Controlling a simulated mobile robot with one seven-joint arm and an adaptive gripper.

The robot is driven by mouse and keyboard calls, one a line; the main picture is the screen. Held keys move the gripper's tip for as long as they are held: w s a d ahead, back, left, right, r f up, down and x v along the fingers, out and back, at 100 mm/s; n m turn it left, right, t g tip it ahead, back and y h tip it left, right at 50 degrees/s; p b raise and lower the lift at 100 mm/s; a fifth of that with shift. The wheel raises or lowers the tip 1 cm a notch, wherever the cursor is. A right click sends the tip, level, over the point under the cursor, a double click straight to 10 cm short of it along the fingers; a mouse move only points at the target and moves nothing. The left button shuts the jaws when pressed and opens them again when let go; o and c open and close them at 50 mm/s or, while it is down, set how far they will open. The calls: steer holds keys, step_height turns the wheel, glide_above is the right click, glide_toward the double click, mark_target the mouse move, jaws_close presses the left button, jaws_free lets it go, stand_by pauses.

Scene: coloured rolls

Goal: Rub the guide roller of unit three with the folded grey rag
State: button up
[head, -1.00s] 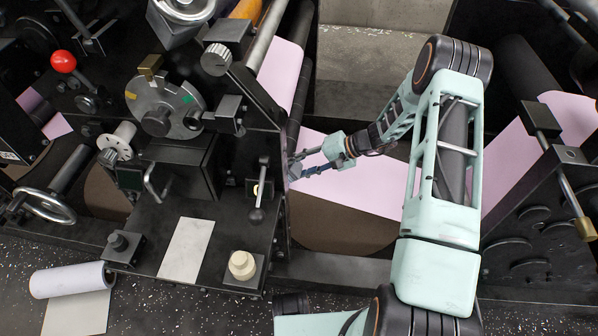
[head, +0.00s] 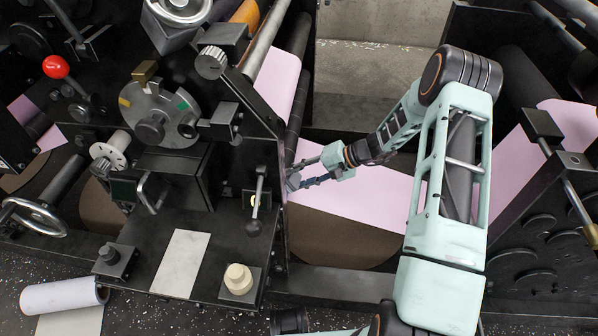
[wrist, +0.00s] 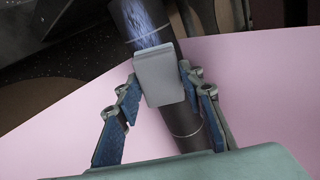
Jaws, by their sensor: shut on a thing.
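My gripper (wrist: 160,98) is shut on the folded grey rag (wrist: 160,75), a pale grey pad between its two blue-lined fingers in the wrist view. The rag lies over a dark roller (wrist: 185,125) that runs from the top down to the lower right. Whether it presses on the roller is unclear. A streaky bluish-white patch (wrist: 148,22) shows on the roller above the rag. In the head view my gripper (head: 292,181) is low beside the right edge of the black machine panel, and the rag is hardly visible there. I cannot read a unit number.
A pink web (head: 370,200) passes behind and below my gripper. The black panel (head: 250,145) with a lever (head: 257,200) stands close on its left. Another machine frame (head: 530,220) stands at the right. A white roll (head: 62,297) lies at the lower left.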

mark_target(295, 191)
steer(key=shift+s+a, duration=0.2)
steer(key=shift+s, duration=0.65)
steer(key=shift+s+a, duration=0.25)
steer(key=shift+s, duration=0.55)
steer(key=shift+s+a, duration=0.2)
steer(key=shift+s, duration=0.65)
steer(key=s+b, duration=0.1)
steer(key=s, duration=0.2)
steer(key=shift+s+a+r, duration=0.1)
steer(key=shift+s+a, duration=0.05)
steer(key=shift+s, duration=0.2)
steer(key=w+p+v, duration=0.1)
steer(key=p+v, duration=0.1)
steer(key=v, duration=0.4)
steer(key=shift+s, duration=0.5)
steer(key=p+v, duration=0.1)
steer(key=v, duration=0.2)
